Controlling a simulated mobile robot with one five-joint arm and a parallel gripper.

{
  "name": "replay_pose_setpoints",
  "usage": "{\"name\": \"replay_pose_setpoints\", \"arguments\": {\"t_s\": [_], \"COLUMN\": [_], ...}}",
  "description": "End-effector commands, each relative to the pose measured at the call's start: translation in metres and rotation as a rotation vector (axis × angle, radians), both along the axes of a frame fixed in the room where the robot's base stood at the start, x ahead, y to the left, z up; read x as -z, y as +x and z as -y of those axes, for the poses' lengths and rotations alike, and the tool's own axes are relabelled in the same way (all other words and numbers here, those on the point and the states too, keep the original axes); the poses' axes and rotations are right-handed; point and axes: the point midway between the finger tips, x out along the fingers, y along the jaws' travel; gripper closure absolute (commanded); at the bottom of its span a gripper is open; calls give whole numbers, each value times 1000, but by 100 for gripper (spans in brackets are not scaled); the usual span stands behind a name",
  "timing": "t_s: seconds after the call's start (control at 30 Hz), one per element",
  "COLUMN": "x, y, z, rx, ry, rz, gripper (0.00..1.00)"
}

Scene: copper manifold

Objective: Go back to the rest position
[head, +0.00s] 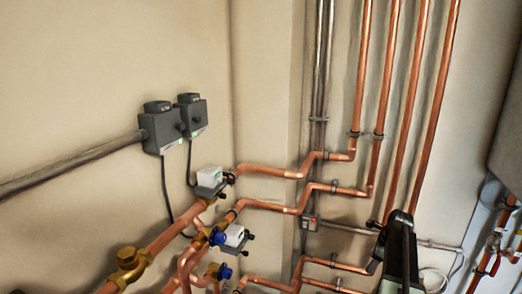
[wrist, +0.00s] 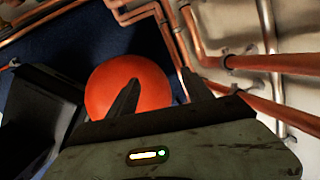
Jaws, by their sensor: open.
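My gripper (wrist: 162,86) shows in the wrist view with its two dark fingers apart and nothing between them. A round orange-red object (wrist: 108,82) is behind the fingers, partly covered by the left one; I cannot tell its distance. In the head view, part of my dark arm is at the lower right, in front of the copper pipes; the fingertips are not clear there.
Copper pipes (head: 400,110) run up the wall at the right. Brass-fitted pipes (head: 165,240) with a blue-handled valve (head: 217,237) are at the lower middle. Two grey boxes (head: 160,130) hang on the wall. A grey cabinet (head: 508,150) is at the far right. The upper left wall is bare.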

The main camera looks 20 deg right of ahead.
Motion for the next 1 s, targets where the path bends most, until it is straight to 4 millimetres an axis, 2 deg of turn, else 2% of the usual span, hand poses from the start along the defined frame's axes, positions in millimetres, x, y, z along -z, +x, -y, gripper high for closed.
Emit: {"name": "replay_pose_setpoints", "arguments": {"t_s": [0.03,0.07,0.1,0.17,0.2,0.27,0.3,0.4,0.5,0.6,0.7,0.93,0.97,1.0], "x": [-10,-12,-15,-20,-24,-30,-34,-43,-50,-54,-55,-54,-54,-54], "y": [7,11,15,17,15,9,3,-20,-44,-60,-67,-66,-66,-66], "z": [-52,-78,-114,-166,-202,-253,-288,-363,-419,-450,-463,-464,-464,-463], "rx": [-178,-292,-445,-681,-844,-1093,-1265,-1677,-2019,-2243,-2345,-2358,-2358,-2357], "ry": [-35,-58,-87,-131,-158,-200,-225,-282,-321,-342,-350,-351,-351,-351], "rz": [-15,-24,-36,-50,-59,-71,-76,-88,-91,-89,-90,-88,-88,-88], "gripper": [41,41,41,41,41,41,41,41,41,41,41,41,44,55]}}
